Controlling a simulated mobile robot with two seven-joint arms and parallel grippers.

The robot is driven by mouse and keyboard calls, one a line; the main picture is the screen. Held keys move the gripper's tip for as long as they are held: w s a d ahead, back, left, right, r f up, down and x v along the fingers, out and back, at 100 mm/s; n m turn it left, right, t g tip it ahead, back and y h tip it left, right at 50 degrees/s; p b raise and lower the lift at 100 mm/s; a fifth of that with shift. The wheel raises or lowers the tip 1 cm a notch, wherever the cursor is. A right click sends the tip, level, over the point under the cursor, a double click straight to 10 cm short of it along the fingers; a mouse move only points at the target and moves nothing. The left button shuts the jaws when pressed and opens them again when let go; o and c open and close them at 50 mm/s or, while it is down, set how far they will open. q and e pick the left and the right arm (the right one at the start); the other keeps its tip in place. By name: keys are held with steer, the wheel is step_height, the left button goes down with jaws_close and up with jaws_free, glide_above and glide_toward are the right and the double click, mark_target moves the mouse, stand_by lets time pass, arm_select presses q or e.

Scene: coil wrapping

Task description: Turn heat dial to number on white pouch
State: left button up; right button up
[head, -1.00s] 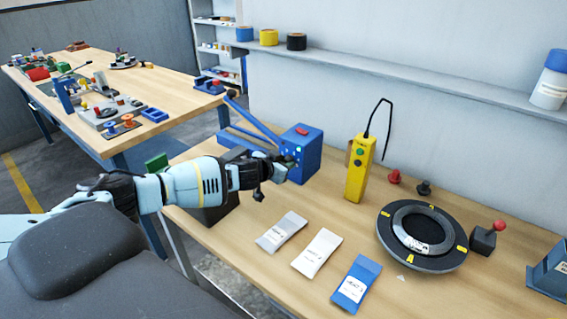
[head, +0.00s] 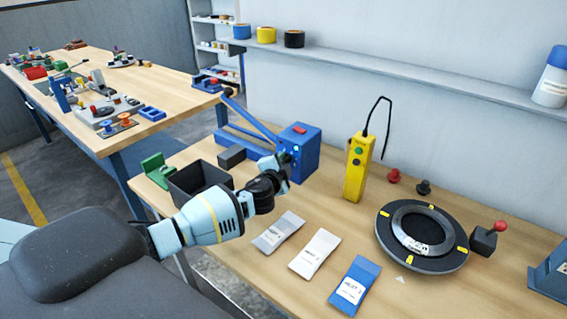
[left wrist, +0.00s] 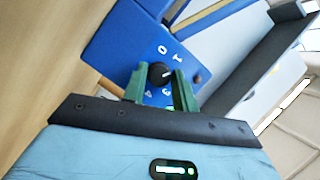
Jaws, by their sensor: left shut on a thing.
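The blue heat box (head: 304,153) stands at the back of the near bench, with a red switch on top and a lit blue light. My left gripper (head: 283,162) reaches its front face. In the left wrist view its green fingers (left wrist: 160,84) are shut on the black heat dial (left wrist: 158,72), one on each side. Numbers 0 and 1 show above the dial; other digits below are partly hidden. A small pale mark on the dial faces right. The white pouch (head: 315,252) lies between the grey pouch (head: 278,231) and blue pouch (head: 354,284); its number is too small to read.
A yellow handheld unit (head: 357,170) stands right of the box. A black ring fixture (head: 385,235) lies farther right. A dark open bin (head: 190,197) and green holder (head: 156,170) are on the left. The bench front beside the pouches is clear.

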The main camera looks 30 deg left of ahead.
arm_select(q)
steer(key=shift+f+m+t+y+b, duration=0.45)
steer(key=shift+m+b, duration=0.15)
steer(key=shift+m, duration=0.5)
steer(key=shift+m+t+b, duration=0.35)
steer(key=shift+m+b, duration=0.25)
steer(key=shift+m, duration=0.5)
steer(key=shift+r+m+b, duration=0.1)
steer(key=shift+m+b, duration=0.35)
steer(key=shift+m, duration=0.25)
steer(key=shift+r+t+y, duration=0.1)
steer(key=shift+t+y, duration=0.15)
steer(key=shift+t, duration=0.05)
arm_select(e)
steer(key=s+f+g, duration=0.1)
steer(key=s+f, duration=0.3)
steer(key=f, duration=0.1)
steer(key=shift+a, duration=0.45)
arm_select(q)
steer(key=shift+m, duration=0.3)
steer(key=shift+r, duration=0.1)
arm_select(e)
steer(key=shift+d, duration=0.1)
arm_select(q)
steer(key=o, duration=1)
steer(key=shift+c, duration=0.2)
arm_select(e)
steer(key=shift+f, duration=0.1)
